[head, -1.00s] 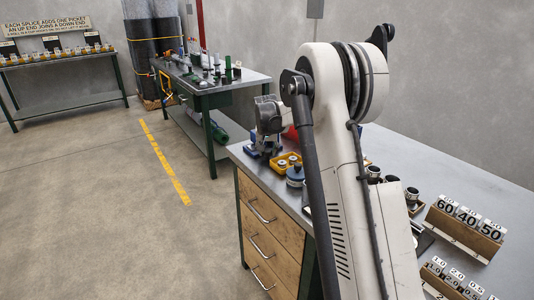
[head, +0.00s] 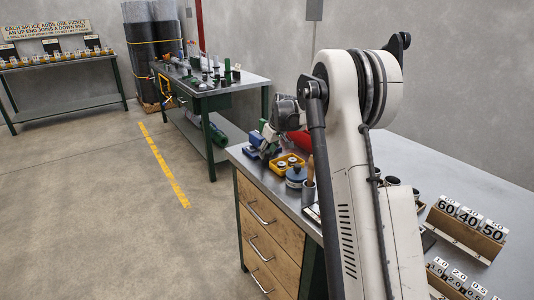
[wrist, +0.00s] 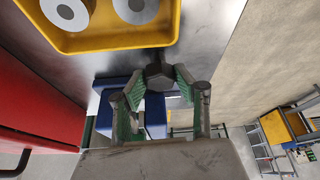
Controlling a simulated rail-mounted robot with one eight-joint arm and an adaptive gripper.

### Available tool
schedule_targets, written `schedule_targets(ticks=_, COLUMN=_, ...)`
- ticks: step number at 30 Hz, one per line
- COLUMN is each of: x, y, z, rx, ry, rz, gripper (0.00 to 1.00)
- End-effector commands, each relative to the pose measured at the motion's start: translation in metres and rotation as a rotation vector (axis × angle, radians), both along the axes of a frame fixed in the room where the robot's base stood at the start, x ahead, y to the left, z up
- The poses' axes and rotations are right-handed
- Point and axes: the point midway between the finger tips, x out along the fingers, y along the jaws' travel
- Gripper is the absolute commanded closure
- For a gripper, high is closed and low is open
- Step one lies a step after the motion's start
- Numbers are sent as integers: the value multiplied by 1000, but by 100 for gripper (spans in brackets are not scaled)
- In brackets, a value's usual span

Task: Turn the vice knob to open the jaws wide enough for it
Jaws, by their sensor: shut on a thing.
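In the head view my wrist is above and beside the vice, and my fingertips cannot be made out there. The vice's jaw gap is hidden or too small to judge.
A yellow tray (head: 277,165) with pale round pieces sits close to the vice. It shows at the top of the wrist view (wrist: 108,43). A red object (head: 298,144) stands behind. A blue-grey round container (head: 296,177) and number blocks (head: 467,218) are on the bench (head: 440,165).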

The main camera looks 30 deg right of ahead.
Motion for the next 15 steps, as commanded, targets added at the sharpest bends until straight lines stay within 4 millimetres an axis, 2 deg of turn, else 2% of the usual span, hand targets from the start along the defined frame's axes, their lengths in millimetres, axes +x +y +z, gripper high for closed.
schedule_targets(ticks=15, x=0, y=0, z=0, rx=-1, ry=1, rz=45, gripper=98)
